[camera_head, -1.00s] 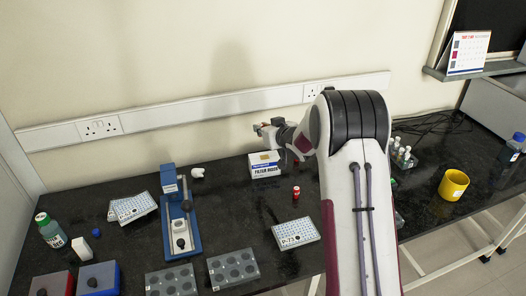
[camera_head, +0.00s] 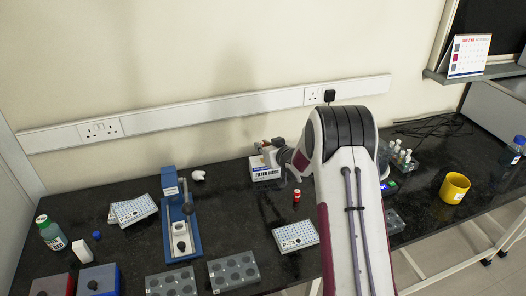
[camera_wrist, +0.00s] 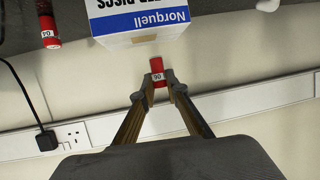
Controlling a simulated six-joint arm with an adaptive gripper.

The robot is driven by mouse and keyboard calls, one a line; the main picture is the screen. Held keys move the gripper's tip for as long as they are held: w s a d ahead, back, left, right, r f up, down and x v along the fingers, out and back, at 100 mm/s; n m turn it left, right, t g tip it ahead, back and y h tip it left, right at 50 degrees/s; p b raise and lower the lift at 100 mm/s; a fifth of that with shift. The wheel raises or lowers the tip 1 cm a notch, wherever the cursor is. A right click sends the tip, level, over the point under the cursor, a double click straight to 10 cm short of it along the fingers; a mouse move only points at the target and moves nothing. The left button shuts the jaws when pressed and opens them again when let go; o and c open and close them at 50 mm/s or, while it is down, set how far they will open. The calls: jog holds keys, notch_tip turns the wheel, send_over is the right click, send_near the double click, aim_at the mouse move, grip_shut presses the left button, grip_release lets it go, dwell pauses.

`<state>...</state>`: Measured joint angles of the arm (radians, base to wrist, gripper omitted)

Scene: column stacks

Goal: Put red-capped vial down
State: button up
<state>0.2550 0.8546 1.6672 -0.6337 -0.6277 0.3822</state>
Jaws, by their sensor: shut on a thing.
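My gripper (camera_wrist: 160,84) is shut on a red-capped vial (camera_wrist: 156,69) whose label seems to read 06. Its red part shows between the fingertips; the rest is hard to make out. In the head view my gripper (camera_head: 265,148) is over or in front of the white and blue filter box (camera_head: 264,173), low and near its top; whether they touch is unclear. A second red-capped vial (camera_head: 296,196) stands on the bench right of the box. It also shows in the wrist view (camera_wrist: 50,36), marked 04.
A white well plate (camera_head: 296,236) lies in front of the standing vial. Left are a blue press-like stand (camera_head: 181,215), more plates (camera_head: 133,210) and grey hole blocks (camera_head: 233,269). A yellow cup (camera_head: 454,187) stands right. Wall sockets (camera_head: 318,95) are behind.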

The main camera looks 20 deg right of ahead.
jog(key=shift+f, duration=1.05)
jog(key=shift+f, duration=0.1)
jog(key=o, duration=0.8)
jog(key=shift+o, duration=0.2)
jog(key=v, duration=1.2)
jog(key=shift+d+r, duration=0.1)
jog(key=shift+r, duration=0.1)
